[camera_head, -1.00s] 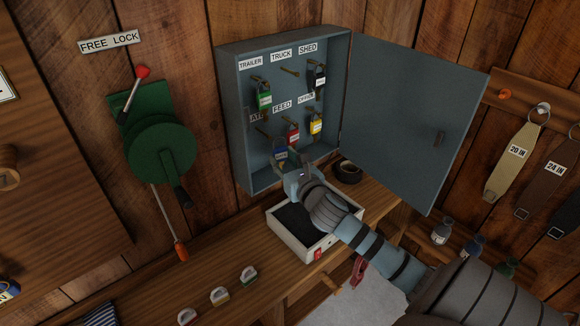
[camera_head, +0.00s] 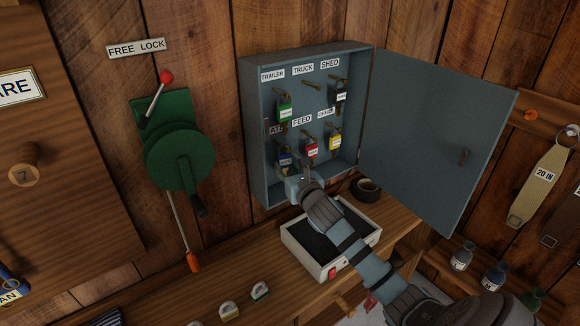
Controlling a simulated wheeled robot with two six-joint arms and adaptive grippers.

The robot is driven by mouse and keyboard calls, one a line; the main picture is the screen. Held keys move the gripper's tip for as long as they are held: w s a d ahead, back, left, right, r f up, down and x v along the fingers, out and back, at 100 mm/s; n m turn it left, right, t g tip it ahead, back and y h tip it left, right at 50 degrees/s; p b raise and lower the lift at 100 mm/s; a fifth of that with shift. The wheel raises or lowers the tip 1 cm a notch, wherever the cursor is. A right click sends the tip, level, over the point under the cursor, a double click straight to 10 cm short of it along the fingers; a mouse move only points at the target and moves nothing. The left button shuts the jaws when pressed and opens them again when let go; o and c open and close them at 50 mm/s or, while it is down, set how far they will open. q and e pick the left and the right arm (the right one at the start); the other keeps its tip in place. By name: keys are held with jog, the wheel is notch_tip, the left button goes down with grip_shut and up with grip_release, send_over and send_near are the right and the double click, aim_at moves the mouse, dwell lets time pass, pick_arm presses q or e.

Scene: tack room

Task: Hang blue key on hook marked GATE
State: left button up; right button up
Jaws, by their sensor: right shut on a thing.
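The blue key (camera_head: 285,159) is at the lower left inside the open grey key cabinet (camera_head: 255,165), below the partly hidden label reading "ATE" (camera_head: 276,128). My right gripper (camera_head: 293,175) comes up from the lower right and is shut on the blue key's lower part. The key's top is close to the hook under that label; I cannot tell whether its ring is around the hook. My left gripper is not in view.
Green (camera_head: 284,109), dark (camera_head: 341,95), red (camera_head: 311,149) and yellow (camera_head: 334,140) keys hang on other hooks; the TRUCK hook (camera_head: 312,85) is bare. The cabinet door (camera_head: 435,140) stands open to the right. A white tray (camera_head: 300,245) and black tape roll (camera_head: 367,188) are below.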

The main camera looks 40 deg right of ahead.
dwell(0.4)
jog(key=o, duration=1.2)
jog(key=shift+s, duration=0.15)
